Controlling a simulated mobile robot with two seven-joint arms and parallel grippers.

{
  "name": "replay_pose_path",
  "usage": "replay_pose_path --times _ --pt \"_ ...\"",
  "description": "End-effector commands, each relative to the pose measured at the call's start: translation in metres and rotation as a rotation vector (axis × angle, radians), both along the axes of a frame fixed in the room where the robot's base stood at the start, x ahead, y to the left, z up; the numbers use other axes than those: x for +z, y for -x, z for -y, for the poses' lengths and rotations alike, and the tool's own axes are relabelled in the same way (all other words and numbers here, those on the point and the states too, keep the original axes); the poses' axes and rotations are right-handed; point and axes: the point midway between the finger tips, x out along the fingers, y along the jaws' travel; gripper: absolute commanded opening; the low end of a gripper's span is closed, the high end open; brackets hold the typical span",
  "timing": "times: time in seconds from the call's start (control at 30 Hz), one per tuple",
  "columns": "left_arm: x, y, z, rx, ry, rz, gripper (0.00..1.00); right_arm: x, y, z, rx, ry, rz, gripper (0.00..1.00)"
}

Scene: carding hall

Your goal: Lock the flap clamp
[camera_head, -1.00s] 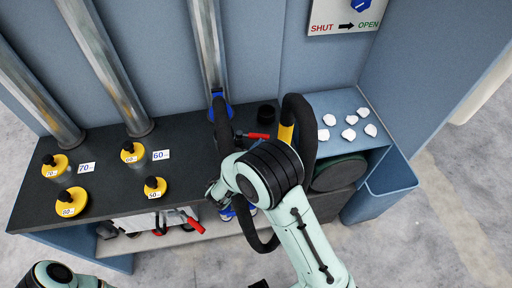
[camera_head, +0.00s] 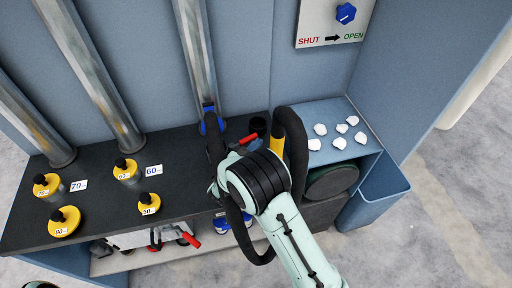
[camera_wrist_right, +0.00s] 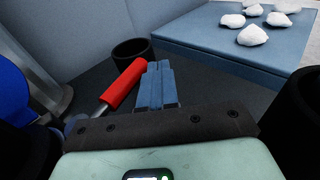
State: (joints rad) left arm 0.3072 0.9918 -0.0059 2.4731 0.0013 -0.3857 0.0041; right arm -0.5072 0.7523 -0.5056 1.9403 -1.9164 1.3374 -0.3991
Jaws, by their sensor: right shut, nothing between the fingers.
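In the right wrist view the red handle (camera_wrist_right: 125,85) slants up to the right from a metal rod. My right gripper (camera_wrist_right: 157,86) has blue fingers, shut and empty, just right of the handle; whether they touch it I cannot tell. In the head view its blue fingertips (camera_head: 256,144) show just below and right of the handle, and my arm hides the rest. My left gripper is out of view.
A black cup (camera_head: 258,126) stands behind the handle. A black hose (camera_head: 292,120) arches at the right. White lumps (camera_head: 340,142) lie on a blue shelf. Yellow-capped weights (camera_head: 125,168) stand left. Another red handle (camera_head: 193,241) shows below. A blue knob (camera_head: 346,13) is on the wall panel.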

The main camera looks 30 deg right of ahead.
Motion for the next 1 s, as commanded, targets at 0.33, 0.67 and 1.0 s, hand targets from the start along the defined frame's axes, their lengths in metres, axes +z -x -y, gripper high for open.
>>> replay_pose_path --times 0.33,0.67,1.0 --pt "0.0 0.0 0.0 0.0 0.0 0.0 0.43 0.0 -0.002 0.001 0.0 0.0 0.0 0.0" --pt "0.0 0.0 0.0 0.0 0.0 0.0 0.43 0.0 -0.001 -0.001 0.001 0.0 0.0 0.0" --pt "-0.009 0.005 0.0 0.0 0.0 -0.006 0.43 0.005 0.028 -0.053 0.006 -0.001 0.0 0.0"
